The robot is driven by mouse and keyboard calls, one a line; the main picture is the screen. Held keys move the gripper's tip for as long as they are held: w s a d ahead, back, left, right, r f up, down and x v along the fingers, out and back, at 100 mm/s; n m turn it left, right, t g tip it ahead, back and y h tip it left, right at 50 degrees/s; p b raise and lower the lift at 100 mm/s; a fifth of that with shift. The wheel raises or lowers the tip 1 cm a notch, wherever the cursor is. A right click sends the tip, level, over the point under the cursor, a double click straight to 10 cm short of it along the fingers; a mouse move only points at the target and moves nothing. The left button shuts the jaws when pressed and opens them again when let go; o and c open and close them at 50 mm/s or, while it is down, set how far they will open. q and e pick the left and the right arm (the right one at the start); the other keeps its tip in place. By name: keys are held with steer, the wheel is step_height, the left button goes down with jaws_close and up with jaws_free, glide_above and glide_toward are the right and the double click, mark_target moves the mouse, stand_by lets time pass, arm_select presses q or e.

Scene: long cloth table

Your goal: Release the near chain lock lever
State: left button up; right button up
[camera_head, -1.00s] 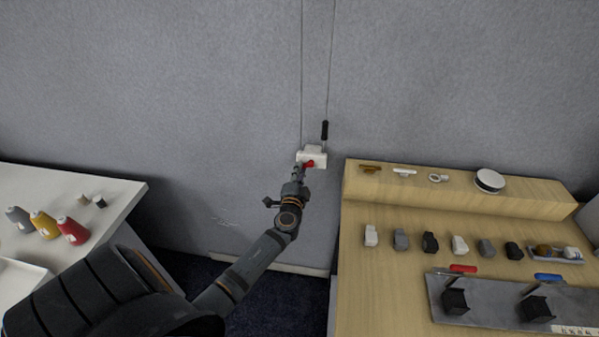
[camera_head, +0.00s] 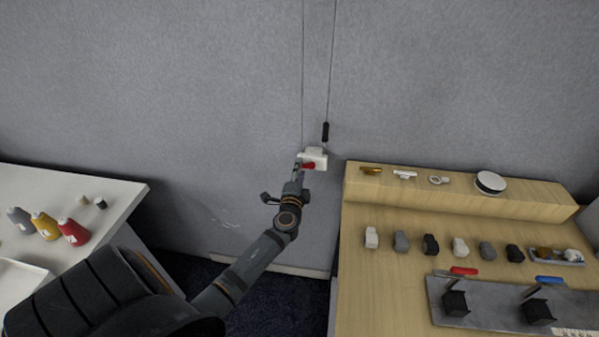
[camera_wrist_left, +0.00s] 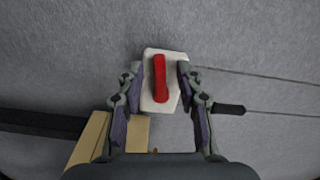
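A white chain lock housing (camera_head: 318,155) is on the grey wall, with a red lever (camera_head: 309,166) on its front. In the left wrist view the red lever (camera_wrist_left: 160,78) stands lengthwise across the white housing (camera_wrist_left: 174,95). My left gripper (camera_head: 299,170) is at the housing in the head view. In the left wrist view its fingers (camera_wrist_left: 160,72) are spread, one on each side of the housing and lever. Gaps show between the fingers and the lever. Whether the fingertips touch the housing's sides cannot be told. My right gripper is not in view.
Two thin cords run up the wall, one with a black grip (camera_head: 325,132). A wooden bench (camera_head: 390,290) with several small blocks and a metal plate (camera_head: 490,300) stands right. A white table (camera_head: 110,190) with bottles stands left.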

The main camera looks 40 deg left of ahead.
arm_select(q)
steer(key=v, duration=1.2)
steer(key=s+f+n+g+h, duration=0.1)
steer(key=s+f+g, duration=0.2)
steer(key=f, duration=0.7)
steer(key=s+f+n+g+h, duration=0.15)
steer(key=s+f, duration=0.25)
steer(key=f, duration=0.7)
steer(key=s+f+n+g+h, duration=0.1)
steer(key=s+f+g, duration=0.2)
steer(key=f, duration=0.7)
steer(key=s+d+f+n+g+h, duration=0.1)
steer(key=s+d+f+n+g, duration=0.1)
steer(key=s+f, duration=0.4)
steer(key=s+d+f+n+g+h, duration=0.1)
steer(key=s+f, duration=0.5)
steer(key=s, duration=0.7)
steer(key=s+d+f+n+g+h, duration=0.1)
steer(key=s+d+f+n+g, duration=0.2)
steer(key=s+f, duration=0.4)
steer(key=s+n+g, duration=0.1)
steer(key=s, duration=0.1)
steer(key=shift+s, duration=0.4)
